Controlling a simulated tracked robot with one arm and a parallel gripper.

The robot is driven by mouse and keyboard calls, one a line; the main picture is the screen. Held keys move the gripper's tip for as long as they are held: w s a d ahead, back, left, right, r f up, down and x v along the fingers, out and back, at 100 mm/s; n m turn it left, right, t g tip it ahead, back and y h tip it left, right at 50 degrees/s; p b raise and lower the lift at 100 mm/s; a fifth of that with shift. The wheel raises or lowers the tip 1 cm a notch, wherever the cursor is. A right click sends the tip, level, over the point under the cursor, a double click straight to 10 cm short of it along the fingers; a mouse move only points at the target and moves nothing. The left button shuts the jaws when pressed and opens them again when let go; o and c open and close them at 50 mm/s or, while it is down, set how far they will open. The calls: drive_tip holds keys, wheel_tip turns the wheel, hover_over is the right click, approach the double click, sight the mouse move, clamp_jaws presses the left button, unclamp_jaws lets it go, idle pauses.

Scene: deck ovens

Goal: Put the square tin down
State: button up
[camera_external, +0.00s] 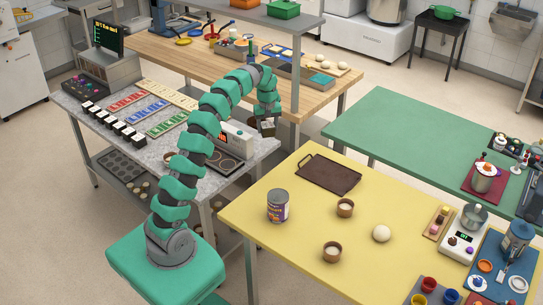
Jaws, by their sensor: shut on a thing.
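My gripper (266,122) hangs from the bent arm, pointing down. It is shut on the square tin (268,130), a small dark boxy thing, of which little shows between and below the fingers. Gripper and tin appear in the air around the right end of the grey counter (262,147); the exact height and what lies straight below cannot be told.
The yellow table (290,272) at front right bears a brown tray (328,174), a labelled can (277,206), two small brown cups and a pale ball (381,233). A grey counter unit with dark plates (223,163) stands near my arm. The green table (400,130) has wide free room.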

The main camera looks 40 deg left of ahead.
drive_tip(key=s+d+m, duration=0.1)
drive_tip(key=d+m, duration=0.4)
drive_tip(key=d, duration=3.4)
drive_tip(key=s+d+f+m, duration=0.3)
drive_tip(key=s+d, duration=0.8)
drive_tip(key=d, duration=0.4)
drive_tip(key=s+d+f+m, duration=0.2)
drive_tip(key=s+d+f, duration=0.1)
drive_tip(key=s+d, duration=0.9)
drive_tip(key=shift+s+d+f+m+p, duration=0.2)
drive_tip(key=shift+d+f+m+p, duration=0.2)
drive_tip(key=shift+d, duration=1.5)
drive_tip(key=shift+f, duration=0.1)
wheel_tip(320, 180, down, 10)
drive_tip(key=shift+r, duration=0.15)
drive_tip(key=o, duration=1.1)
